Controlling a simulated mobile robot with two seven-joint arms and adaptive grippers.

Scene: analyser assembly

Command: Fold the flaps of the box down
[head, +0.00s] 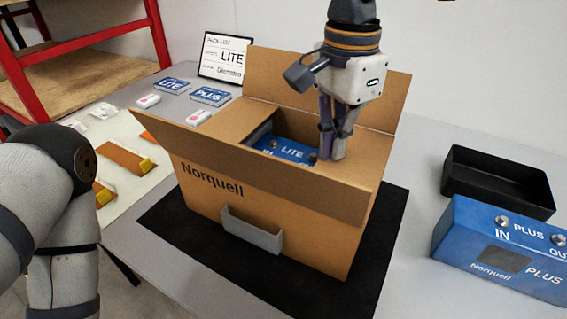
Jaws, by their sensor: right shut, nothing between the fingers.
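The brown cardboard box (210,207), marked Norquell, stands on a black mat (180,239). Its back flap (275,78) stands up. Its long front flap (260,173) is raised and leans outward toward me. The left short flap (217,128) lies folded inward over the opening. The right short flap (362,158) looks folded inward too, partly hidden by my right gripper. A blue LITE unit (285,151) shows inside. My right gripper (329,157) is shut and empty, pointing down at the right part of the opening. My left gripper is outside the view; only my left arm shows.
A grey holder (252,232) is on the box front. A black tray (490,178) and a blue PLUS unit (500,250) are on the right. A pack-list sign (225,56), blue cards (211,96) and small white items stand behind left. A red-framed shelf (85,70) is far left.

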